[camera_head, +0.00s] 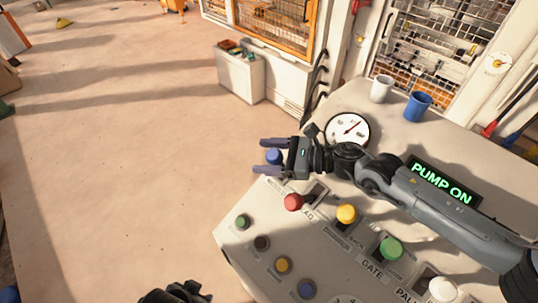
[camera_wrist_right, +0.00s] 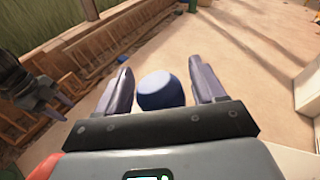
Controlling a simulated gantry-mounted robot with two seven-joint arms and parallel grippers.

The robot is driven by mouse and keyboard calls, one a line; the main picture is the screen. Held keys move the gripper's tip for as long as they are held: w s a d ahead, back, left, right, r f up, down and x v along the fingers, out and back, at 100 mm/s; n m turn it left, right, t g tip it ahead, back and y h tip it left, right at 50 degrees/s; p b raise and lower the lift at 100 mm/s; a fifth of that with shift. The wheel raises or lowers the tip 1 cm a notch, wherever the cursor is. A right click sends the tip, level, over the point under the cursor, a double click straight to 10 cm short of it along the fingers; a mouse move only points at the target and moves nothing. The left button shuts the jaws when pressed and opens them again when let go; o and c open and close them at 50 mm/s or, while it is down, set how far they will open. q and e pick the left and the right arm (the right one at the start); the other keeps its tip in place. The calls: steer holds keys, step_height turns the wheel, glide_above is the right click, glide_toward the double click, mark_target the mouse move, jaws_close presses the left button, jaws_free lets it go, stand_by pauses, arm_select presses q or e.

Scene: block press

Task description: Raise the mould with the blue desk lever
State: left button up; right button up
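The blue lever knob (camera_head: 274,157) stands at the far left end of the desk's row of coloured lever knobs. My right gripper (camera_head: 259,156) is open, with one finger on each side of the blue knob. In the right wrist view the blue knob (camera_wrist_right: 161,91) sits between the two fingers, with a visible gap on both sides. The lever's shaft is hidden. A dark part of my left gripper (camera_head: 176,293) shows at the bottom edge, and its fingers cannot be made out. I cannot make out the mould.
Red (camera_head: 293,202), yellow (camera_head: 346,214) and green (camera_head: 390,248) lever knobs follow along the desk (camera_head: 236,262). A gauge (camera_head: 347,130) and a "PUMP ON" display (camera_head: 442,182) stand behind. A white mug (camera_head: 381,88) and blue mug (camera_head: 418,106) are at the back.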

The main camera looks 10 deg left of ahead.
steer(key=shift+w+d, duration=0.1)
steer(key=shift+d, duration=0.4)
steer(key=b+v, duration=0.3)
steer(key=v, duration=0.6)
steer(key=shift+d+r, duration=0.15)
steer(key=shift+d, duration=0.25)
steer(key=shift+r, duration=0.1)
